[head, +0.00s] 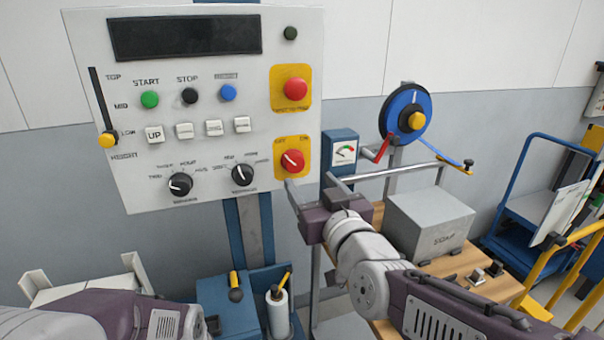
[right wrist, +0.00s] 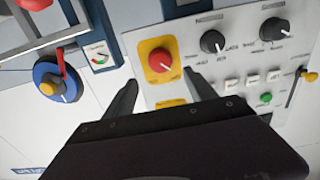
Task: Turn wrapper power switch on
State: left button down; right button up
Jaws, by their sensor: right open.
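The wrapper power switch is a red rotary knob (head: 292,161) on a yellow plate, low on the right side of the light control panel (head: 230,100). Its white mark slants from upper left to lower right, with small lettering above it. My right gripper (head: 309,186) is open and empty, just below and in front of the switch. In the right wrist view the panel looks upside down. There the red knob (right wrist: 160,61) lies just beyond the gap between the fingertips (right wrist: 160,79), apart from them. My left gripper is out of view; only my left arm shows.
A red push button (head: 295,89) on another yellow plate sits above the switch. Black dials (head: 243,174) lie to its left. A gauge box (head: 341,150), a blue reel (head: 404,114) and a grey box (head: 430,220) on a wooden top stand to the right.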

aim_at(296, 165)
jog(key=x, duration=0.9)
jog(key=shift+w+f, duration=0.1)
jog(key=shift+f, duration=0.05)
jog(key=c, duration=1.4)
